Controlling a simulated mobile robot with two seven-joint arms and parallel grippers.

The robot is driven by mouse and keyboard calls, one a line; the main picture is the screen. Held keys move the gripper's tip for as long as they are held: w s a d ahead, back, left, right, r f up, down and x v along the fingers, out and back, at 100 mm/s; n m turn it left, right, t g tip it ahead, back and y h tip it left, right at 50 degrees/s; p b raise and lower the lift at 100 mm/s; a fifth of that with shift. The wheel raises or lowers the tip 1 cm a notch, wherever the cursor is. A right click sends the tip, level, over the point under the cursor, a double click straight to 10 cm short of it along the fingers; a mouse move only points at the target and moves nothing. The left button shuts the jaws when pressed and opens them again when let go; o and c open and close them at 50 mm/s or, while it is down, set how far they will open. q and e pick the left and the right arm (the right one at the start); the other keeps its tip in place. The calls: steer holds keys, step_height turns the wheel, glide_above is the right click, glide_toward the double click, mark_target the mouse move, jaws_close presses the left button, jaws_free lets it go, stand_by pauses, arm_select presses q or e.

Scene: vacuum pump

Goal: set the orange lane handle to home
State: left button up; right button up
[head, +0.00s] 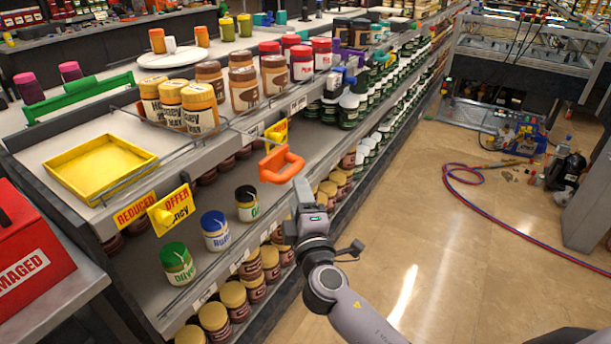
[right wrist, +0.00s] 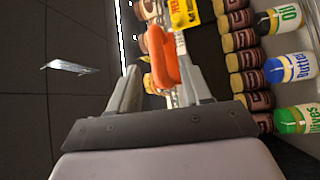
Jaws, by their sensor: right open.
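The orange lane handle (head: 281,164) is a loop that sticks out from the front edge of the shelf, beside a yellow tag, at the end of a thin metal rod. My right gripper (head: 302,188) is just in front of and below the handle, at its right end. In the right wrist view the handle (right wrist: 164,56) shows between and beyond the two spread fingers (right wrist: 157,82), nearer the right finger. The gripper looks open and empty; I cannot tell whether a finger touches the handle. My left gripper is not in view.
A yellow tray (head: 101,166) and a green handle (head: 80,95) are on the upper shelf at the left. Jars with green (head: 177,262), blue (head: 215,230) and black (head: 246,203) lids stand on the shelf below. The floor (head: 420,230) at the right is clear near the shelf.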

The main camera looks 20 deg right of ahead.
mark_target(292, 172)
steer(key=shift+w+d+r+p, duration=0.15)
steer(key=shift+w+r, duration=0.1)
steer(key=shift+w, duration=0.95)
steer(key=shift+w+d+r+p, duration=0.1)
steer(key=shift+w+d+r, duration=0.1)
steer(key=shift+w, duration=1)
steer(key=shift+w+d+r+p, duration=0.1)
steer(key=shift+w+r, duration=0.15)
steer(key=shift+w, duration=0.95)
jaws_close()
